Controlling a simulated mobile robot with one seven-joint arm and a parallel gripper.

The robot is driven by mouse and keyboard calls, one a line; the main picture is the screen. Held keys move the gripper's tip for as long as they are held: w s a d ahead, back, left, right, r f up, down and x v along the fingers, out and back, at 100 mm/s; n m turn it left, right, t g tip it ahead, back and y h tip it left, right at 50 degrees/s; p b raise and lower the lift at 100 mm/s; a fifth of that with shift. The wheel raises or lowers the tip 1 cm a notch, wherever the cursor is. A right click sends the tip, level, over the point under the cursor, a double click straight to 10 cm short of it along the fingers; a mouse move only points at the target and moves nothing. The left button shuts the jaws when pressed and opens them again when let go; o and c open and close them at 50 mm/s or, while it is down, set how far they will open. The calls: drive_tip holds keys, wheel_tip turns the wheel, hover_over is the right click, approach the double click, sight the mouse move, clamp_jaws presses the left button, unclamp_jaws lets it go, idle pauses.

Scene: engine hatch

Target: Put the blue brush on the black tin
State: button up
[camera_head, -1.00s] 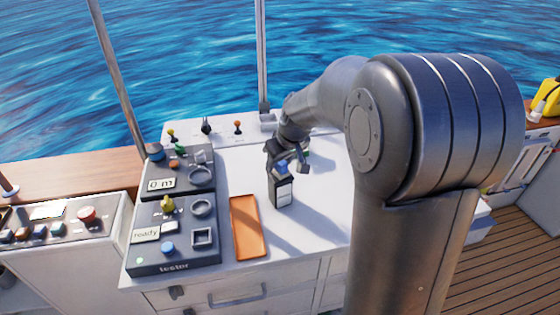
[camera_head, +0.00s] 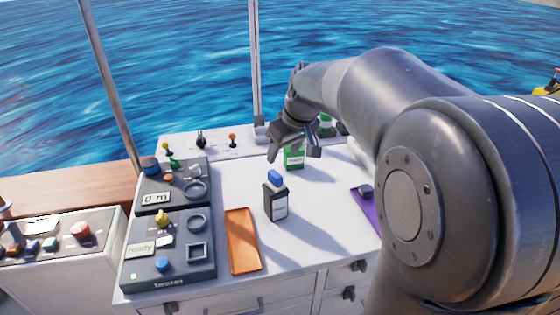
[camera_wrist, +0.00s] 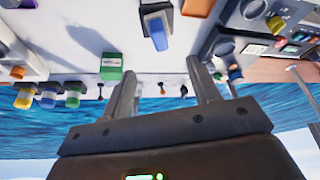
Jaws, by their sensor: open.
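The black tin (camera_head: 275,203) stands upright on the white counter, with a pale label on its front. The blue brush (camera_head: 275,178) sits on top of it, touching. In the wrist view the black tin (camera_wrist: 152,9) is at the top edge and the blue brush (camera_wrist: 158,40) projects from it toward my gripper. My gripper (camera_head: 293,150) is open and empty, above and behind the tin, apart from the brush. Its two spread fingers (camera_wrist: 161,66) show in the wrist view with nothing between them.
A green tin (camera_head: 293,159) stands behind the black one. An orange tray (camera_head: 242,240) lies to the left, beside the tester panel (camera_head: 170,268). A purple mat (camera_head: 366,212) with a grey item lies to the right, partly hidden by my arm. Counter between is clear.

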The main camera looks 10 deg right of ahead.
drive_tip(key=s+a+f+m+t+h, duration=0.1)
drive_tip(key=s+m, duration=0.3)
drive_tip(key=s, duration=2.1)
drive_tip(key=shift+a+f+h, duration=0.3)
drive_tip(key=shift+f+h, duration=0.1)
drive_tip(key=shift+f, duration=0.2)
